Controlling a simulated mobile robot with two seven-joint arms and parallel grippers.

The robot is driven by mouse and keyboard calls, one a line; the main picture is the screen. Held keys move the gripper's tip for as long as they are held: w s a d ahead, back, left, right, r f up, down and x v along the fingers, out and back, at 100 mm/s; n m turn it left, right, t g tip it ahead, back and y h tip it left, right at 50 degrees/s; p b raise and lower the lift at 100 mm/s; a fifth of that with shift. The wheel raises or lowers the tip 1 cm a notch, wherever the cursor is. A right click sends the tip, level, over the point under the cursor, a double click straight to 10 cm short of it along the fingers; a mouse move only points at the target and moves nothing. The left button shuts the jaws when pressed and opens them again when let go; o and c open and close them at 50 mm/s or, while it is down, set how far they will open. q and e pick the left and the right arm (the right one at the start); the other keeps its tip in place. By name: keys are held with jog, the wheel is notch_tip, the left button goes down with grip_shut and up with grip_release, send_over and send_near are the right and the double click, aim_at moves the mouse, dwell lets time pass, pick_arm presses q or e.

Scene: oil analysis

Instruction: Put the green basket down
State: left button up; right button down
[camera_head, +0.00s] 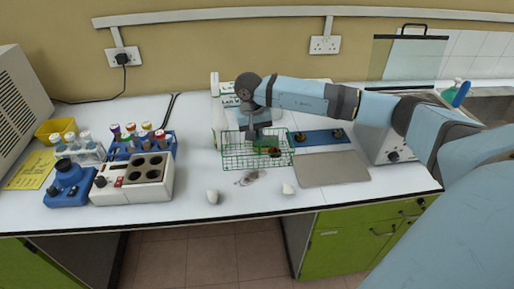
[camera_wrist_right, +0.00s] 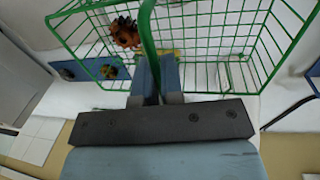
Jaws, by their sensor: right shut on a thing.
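The green wire basket (camera_head: 236,162) is over the middle of the white bench in the head view, roughly level. My right gripper (camera_head: 260,138) reaches down to it from above. In the right wrist view, the gripper (camera_wrist_right: 157,72) is shut on the green handle of the basket (camera_wrist_right: 210,32). A brown-orange toothed object (camera_wrist_right: 125,32) shows inside or through the wires. A dark smudge like a shadow lies on the bench just in front of the basket; I cannot tell for certain whether the base touches the bench. My left gripper is not in view.
A blue strip with dark knobs (camera_head: 318,137) and a grey flat plate (camera_head: 333,169) are right of the basket. Tube racks and a heating block (camera_head: 135,193) stand left. Bench between them is clear.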

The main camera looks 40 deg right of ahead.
aim_at(257, 149)
jog(key=shift+f, duration=3.05)
jog(key=c, duration=1.3)
grip_release()
